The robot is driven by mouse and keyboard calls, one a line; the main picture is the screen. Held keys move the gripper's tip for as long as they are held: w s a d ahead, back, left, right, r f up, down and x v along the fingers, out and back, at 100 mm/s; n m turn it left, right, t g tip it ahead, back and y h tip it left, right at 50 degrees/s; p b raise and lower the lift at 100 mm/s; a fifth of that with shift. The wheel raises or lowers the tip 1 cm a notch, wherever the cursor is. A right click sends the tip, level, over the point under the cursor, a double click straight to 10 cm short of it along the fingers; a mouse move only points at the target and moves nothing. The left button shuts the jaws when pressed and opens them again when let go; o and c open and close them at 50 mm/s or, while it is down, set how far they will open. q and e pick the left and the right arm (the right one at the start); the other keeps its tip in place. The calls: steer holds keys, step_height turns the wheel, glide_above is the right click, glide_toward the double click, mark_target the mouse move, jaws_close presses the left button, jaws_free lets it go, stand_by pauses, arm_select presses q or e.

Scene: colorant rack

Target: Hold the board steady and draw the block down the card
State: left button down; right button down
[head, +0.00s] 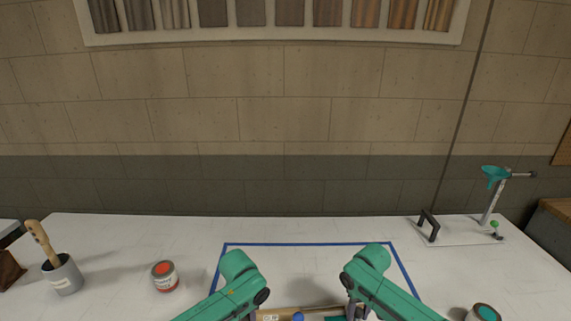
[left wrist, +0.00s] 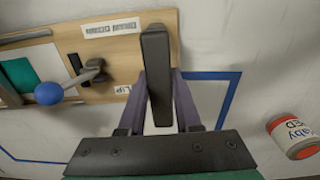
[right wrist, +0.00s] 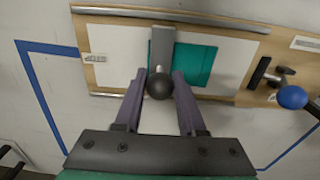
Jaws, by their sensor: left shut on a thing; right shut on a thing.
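The wooden board (left wrist: 104,50) lies on the table; only its far edge shows in the head view (head: 318,309). My left gripper (left wrist: 160,85) is shut on a dark bar-shaped grip (left wrist: 156,75) at the board's end, beside the clamp lever with a blue ball (left wrist: 48,93). My right gripper (right wrist: 160,85) is shut on the black round knob (right wrist: 159,86) of a grey block (right wrist: 161,46). The block stands on the white card (right wrist: 115,45), against the left part of a teal patch (right wrist: 197,66). In the head view my right gripper (head: 356,311) shows low down.
Blue tape (head: 300,243) outlines the work area. A red-labelled can (head: 165,277) and a grey pot with a brush (head: 64,275) stand left. A teal-topped can (head: 485,313) stands front right. A stand with a teal funnel (head: 494,175) is back right. The table behind the tape is clear.

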arm_select(q)
steer(key=shift+a, duration=0.2)
arm_select(e)
steer(key=shift+d, duration=0.5)
steer(key=shift+d, duration=1)
steer(key=shift+w+d, duration=0.15)
steer(key=shift+d, duration=0.75)
steer(key=shift+d, duration=0.35)
steer(key=shift+c, duration=2.1)
jaws_free()
arm_select(q)
steer(key=shift+d, duration=0.1)
arm_select(e)
steer(key=shift+a, duration=0.1)
